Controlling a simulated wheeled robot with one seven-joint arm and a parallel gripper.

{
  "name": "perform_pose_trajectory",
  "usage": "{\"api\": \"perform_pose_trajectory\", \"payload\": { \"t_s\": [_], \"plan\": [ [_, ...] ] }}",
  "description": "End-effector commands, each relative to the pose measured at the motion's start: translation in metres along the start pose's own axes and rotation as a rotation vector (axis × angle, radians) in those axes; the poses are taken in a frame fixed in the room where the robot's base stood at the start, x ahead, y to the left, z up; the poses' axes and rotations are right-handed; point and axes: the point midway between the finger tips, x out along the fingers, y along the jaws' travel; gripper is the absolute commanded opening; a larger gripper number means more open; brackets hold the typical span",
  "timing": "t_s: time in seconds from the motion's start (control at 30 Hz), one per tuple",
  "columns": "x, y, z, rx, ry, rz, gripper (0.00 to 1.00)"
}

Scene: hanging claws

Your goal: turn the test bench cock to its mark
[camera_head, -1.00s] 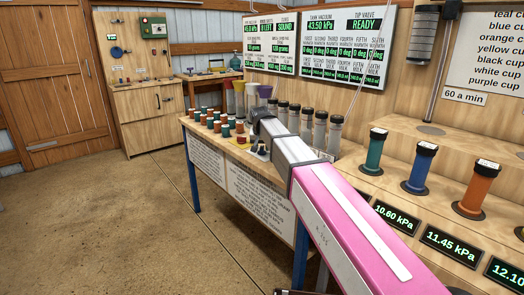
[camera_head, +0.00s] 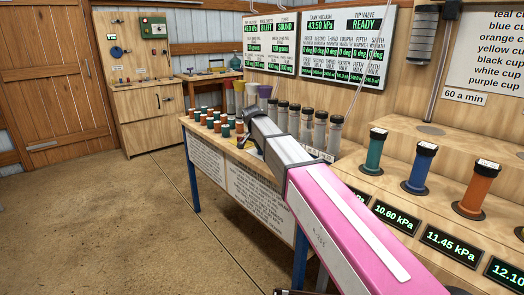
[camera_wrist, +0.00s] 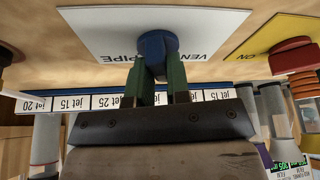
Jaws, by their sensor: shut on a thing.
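The cock is a blue knob (camera_wrist: 153,48) on a white plate (camera_wrist: 205,22) lettered "VEN" and "PIPE", seen upside down in the wrist view, with the letters partly hidden behind the knob. My gripper (camera_wrist: 158,75) has its two green fingers shut on the blue knob. The knob's pointer and its exact mark cannot be made out. In the head view my arm reaches to the bench top (camera_head: 187,121), and its wrist hides the cock and my fingertips there.
A yellow plate (camera_wrist: 262,35) marked "ON" with a red knob (camera_wrist: 293,57) lies close on the right in the wrist view. A row of jet labels (camera_wrist: 107,102) runs just past my fingers. Grey cylinders (camera_head: 320,130) and several green and orange cups stand near my wrist.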

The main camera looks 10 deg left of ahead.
Motion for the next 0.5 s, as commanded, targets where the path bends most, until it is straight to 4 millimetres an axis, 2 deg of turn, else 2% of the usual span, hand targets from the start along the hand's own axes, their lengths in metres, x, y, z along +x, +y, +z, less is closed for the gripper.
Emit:
{"api": "perform_pose_trajectory", "payload": {
  "t_s": [0.27,0.5],
  "plan": [
    [0.0,-0.0011,-0.0003,0.034,-0.001,0.013,0.0],
    [0.0003,-0.003,-0.0017,0.284,0.0,0.119,0.0]
  ]
}}
